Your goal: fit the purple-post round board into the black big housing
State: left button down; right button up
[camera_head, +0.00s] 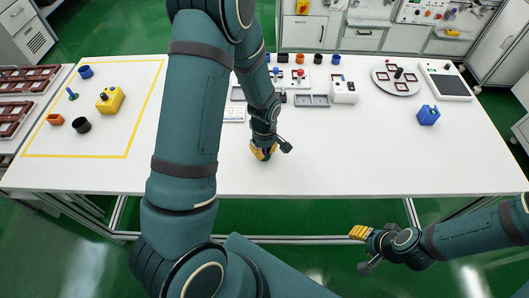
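The black big housing (82,125) stands open-topped inside the yellow-outlined area at the left of the table. My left gripper (264,153) points down close over the white table near its front edge, right of my upper arm. Its yellow fingertips are closed around a small dark purple and green piece, which looks like the purple-post round board (266,157); the fingers hide most of it. My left gripper is well to the right of the black housing. My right gripper (359,233) is off the table's front edge, and whether its fingers are apart is unclear.
Near the black housing are an orange housing (55,120), a blue housing (85,72), a yellow housing (110,100) and a blue-post board (72,94). A blue block (428,116) and a round tray (396,90) stand at the right. The front middle of the table is clear.

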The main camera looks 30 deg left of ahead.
dwell(0.4)
pick_arm(q)
notch_tip(320, 180, up, 10)
jog(key=shift+r+p, duration=0.1)
jog(key=shift+p, duration=0.6)
